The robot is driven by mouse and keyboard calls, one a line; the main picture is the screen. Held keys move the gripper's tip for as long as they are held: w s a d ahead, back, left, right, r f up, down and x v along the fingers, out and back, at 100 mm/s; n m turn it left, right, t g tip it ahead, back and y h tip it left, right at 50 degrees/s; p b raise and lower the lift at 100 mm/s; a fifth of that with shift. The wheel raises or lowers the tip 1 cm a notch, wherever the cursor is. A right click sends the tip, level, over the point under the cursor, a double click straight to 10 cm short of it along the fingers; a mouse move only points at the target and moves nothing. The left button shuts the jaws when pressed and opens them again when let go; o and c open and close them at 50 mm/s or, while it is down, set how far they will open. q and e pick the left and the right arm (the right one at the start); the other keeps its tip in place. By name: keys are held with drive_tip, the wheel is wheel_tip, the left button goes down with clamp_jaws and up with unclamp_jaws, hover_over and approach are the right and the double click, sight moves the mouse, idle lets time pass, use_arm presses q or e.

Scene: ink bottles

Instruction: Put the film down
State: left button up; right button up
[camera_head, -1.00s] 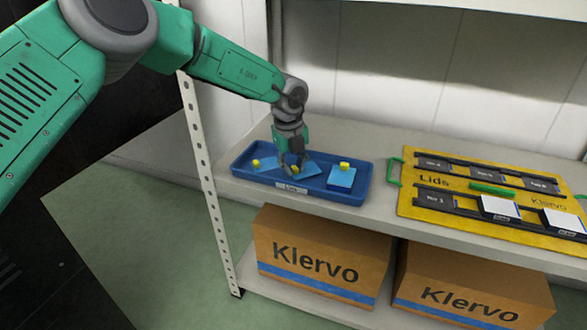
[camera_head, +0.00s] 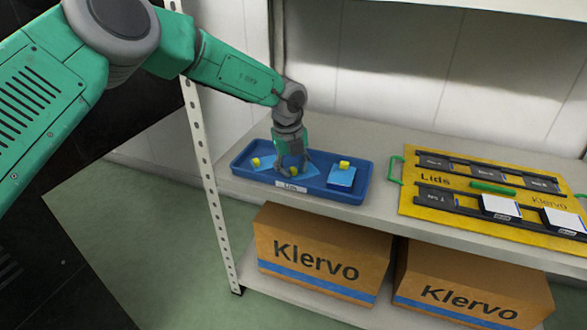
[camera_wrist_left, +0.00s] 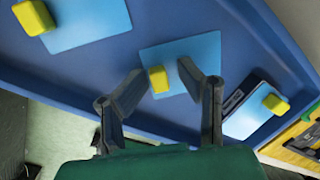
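Light blue films with yellow tabs lie in the blue tray (camera_head: 362,191). The left film (camera_head: 265,168) lies at the tray's left. The middle film (camera_wrist_left: 186,50) lies below my left gripper (camera_head: 292,168). In the left wrist view, my left gripper (camera_wrist_left: 162,74) is open, with its fingers apart on either side of the middle film's yellow tab (camera_wrist_left: 158,80). In the head view the fingers partly hide this film. The right film (camera_head: 341,177) lies at the tray's right, clear of the gripper. My right gripper is not in view.
A yellow lids board (camera_head: 430,180) with green handles, dark slots and white-topped blocks sits right of the tray on the grey shelf (camera_head: 385,214). Cardboard boxes (camera_head: 320,255) stand below. A perforated post (camera_head: 205,150) stands left of the tray. Bare shelf lies between tray and board.

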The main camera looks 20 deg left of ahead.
use_arm(q)
drive_tip(key=shift+r, duration=0.35)
wheel_tip(320, 180, up, 8)
drive_tip(key=s+p, duration=0.1)
drive_tip(key=p, duration=0.2)
drive_tip(key=shift+a+f, duration=0.15)
drive_tip(key=shift+s, duration=0.2)
